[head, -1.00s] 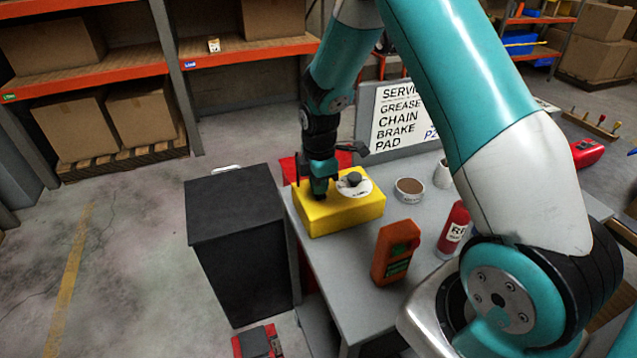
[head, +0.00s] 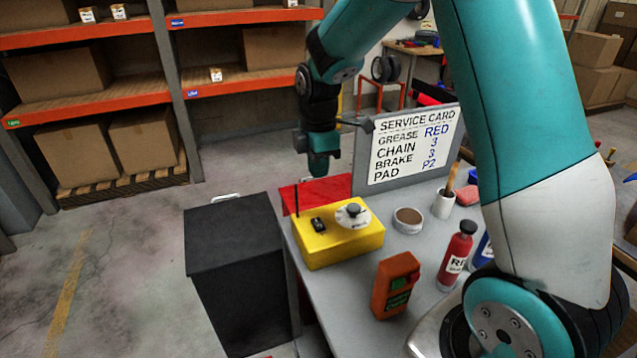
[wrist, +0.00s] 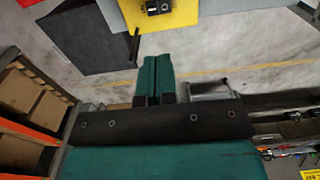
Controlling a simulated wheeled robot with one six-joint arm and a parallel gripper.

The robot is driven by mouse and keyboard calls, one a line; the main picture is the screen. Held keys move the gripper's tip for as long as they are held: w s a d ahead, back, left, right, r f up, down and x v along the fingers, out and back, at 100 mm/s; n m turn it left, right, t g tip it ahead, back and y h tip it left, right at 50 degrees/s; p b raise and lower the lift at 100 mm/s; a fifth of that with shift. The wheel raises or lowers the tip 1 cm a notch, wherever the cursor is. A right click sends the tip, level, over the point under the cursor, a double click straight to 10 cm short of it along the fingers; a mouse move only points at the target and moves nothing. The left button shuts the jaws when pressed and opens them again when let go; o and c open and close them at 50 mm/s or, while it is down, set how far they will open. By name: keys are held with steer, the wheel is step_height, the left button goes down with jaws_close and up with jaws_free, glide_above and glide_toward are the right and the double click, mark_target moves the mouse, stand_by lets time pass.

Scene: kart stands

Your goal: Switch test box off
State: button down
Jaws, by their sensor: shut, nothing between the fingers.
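The yellow test box (head: 338,243) sits on the grey table near its left edge. I cannot tell the switch's position. My gripper (head: 319,172) is shut and empty, raised above and behind the box, apart from it. In the wrist view the shut fingers (wrist: 156,62) point toward the box (wrist: 165,18), whose switch (wrist: 158,6) shows at the top edge.
A service card board (head: 415,145) stands behind the box. An orange meter (head: 395,287), a round tin (head: 407,220), a red bottle (head: 457,256) and a cup (head: 443,203) stand to the right. A black cabinet (head: 238,265) stands left of the table. A red mat or sheet (head: 322,190) lies behind the box.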

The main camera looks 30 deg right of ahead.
mark_target(316, 220)
steer(key=shift+r, duration=0.15)
steer(key=shift+w+d+b, duration=0.15)
steer(key=shift+w+b, duration=0.65)
steer(key=shift+b, duration=0.2)
step_height(316, 220, down, 14)
steer(key=p, duration=0.3)
steer(key=shift+r, duration=0.1)
steer(key=shift+f, duration=0.2)
